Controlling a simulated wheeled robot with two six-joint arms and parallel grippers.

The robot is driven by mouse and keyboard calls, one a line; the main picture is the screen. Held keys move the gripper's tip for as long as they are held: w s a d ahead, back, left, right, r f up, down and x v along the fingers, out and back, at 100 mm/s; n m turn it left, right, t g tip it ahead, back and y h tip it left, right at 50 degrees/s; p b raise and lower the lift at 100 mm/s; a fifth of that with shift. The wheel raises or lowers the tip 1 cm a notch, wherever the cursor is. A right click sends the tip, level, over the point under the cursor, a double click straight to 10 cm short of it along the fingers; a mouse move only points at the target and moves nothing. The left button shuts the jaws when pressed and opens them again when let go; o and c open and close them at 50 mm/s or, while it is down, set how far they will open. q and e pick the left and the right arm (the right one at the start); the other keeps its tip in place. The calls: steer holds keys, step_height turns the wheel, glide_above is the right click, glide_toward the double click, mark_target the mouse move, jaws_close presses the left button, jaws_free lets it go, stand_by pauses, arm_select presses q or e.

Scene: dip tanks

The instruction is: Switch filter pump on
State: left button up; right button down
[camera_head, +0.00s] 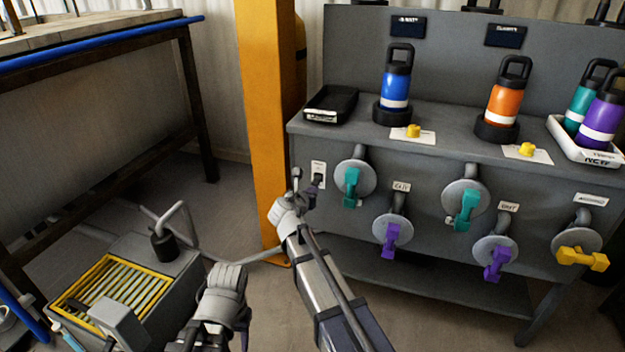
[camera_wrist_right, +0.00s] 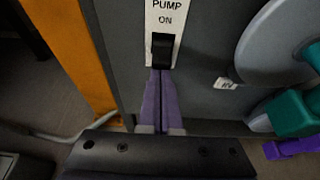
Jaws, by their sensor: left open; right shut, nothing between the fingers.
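The pump switch (camera_head: 318,180) is a black rocker on a white plate at the left end of the grey cabinet front. In the right wrist view the rocker (camera_wrist_right: 162,50) sits below the words "PUMP ON". My right gripper (camera_wrist_right: 160,72) is shut and empty, its purple fingertips at the rocker's lower edge; whether they touch it I cannot tell. In the head view my right gripper (camera_head: 314,190) partly covers the switch. Which way the rocker is tipped is unclear. My left gripper (camera_head: 224,290) is low, away from the cabinet, its fingers hardly visible.
Valves with teal handles (camera_head: 351,187), purple handles (camera_head: 390,240) and a yellow handle (camera_head: 580,258) stick out right of the switch. A yellow post (camera_head: 265,110) stands close on the left. A grey box with a yellow-framed grille (camera_head: 110,290) is at the lower left.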

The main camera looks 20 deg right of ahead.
step_height(320, 180, up, 2)
steer(key=g+y+p, duration=0.1)
steer(key=p, duration=0.2)
arm_select(q)
step_height(320, 180, up, 4)
steer(key=shift+r, duration=0.1)
arm_select(e)
steer(key=shift+f+g, duration=0.3)
steer(key=shift+f, duration=0.25)
steer(key=shift+r, duration=0.1)
steer(key=shift+r+p, duration=0.6)
steer(key=shift+r, duration=0.2)
arm_select(q)
steer(key=shift+r, duration=0.8)
step_height(320, 180, up, 7)
steer(key=p, duration=0.7)
steer(key=shift+s+a, duration=0.35)
arm_select(e)
steer(key=s+a+r, duration=0.4)
steer(key=s+r, duration=0.1)
steer(key=r, duration=0.2)
steer(key=shift+s, duration=0.35)
arm_select(q)
steer(key=shift+r, duration=0.1)
arm_select(e)
steer(key=shift+r, duration=0.1)
